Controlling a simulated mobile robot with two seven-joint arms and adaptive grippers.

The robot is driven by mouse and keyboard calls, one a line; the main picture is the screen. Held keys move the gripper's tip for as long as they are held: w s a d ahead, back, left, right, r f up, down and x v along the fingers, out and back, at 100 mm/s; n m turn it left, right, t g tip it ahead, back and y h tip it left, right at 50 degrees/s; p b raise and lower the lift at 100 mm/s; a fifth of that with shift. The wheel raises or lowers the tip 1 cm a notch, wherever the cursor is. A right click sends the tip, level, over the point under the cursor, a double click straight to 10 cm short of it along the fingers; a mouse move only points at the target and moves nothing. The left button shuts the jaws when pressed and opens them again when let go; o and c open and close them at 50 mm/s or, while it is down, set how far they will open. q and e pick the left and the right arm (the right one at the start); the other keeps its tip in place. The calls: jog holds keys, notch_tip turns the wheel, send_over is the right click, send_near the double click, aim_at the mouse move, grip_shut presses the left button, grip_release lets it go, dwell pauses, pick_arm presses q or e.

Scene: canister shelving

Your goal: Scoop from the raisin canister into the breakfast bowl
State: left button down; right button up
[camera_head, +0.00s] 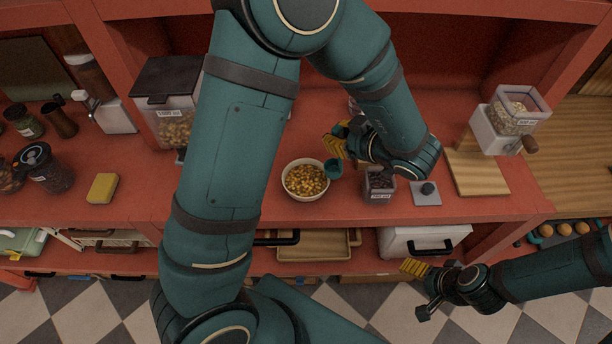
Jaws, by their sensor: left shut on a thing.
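The cream breakfast bowl (292,188) stands on the red shelf and holds yellow and brown cereal pieces. The raisin canister (378,187) is a small clear box with dark contents and a white label, open at the top, to the right of the bowl. A square grey lid (427,198) with a dark knob lies beside it. My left gripper (338,147) is shut on a small teal scoop (334,168), between the bowl's right rim and the canister. The scoop's handle is hidden by the gripper, and its contents are unclear. My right gripper (422,289) is open and empty, low in front of the shelf.
A clear cereal dispenser (173,130) stands behind my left arm, and a grain mill (508,120) stands near a wooden board (477,173) at right. A yellow sponge (102,188) and dark jars are at left. A white bin (425,240) sits on the lower shelf.

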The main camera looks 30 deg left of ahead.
pick_arm(q)
jog(key=shift+w+d+f+m+y, duration=0.15)
jog(key=shift+w+d+y, duration=0.15)
jog(key=shift+d, duration=0.1)
jog(key=shift+w+d+f+m+y, duration=0.1)
jog(key=shift+w+d+m+y, duration=0.1)
jog(key=shift+d+y, duration=0.15)
jog(key=shift+r, duration=0.1)
jog(key=w+d+r, duration=0.3)
jog(key=d+r, duration=0.2)
jog(key=shift+w+f, duration=0.1)
dwell(0.8)
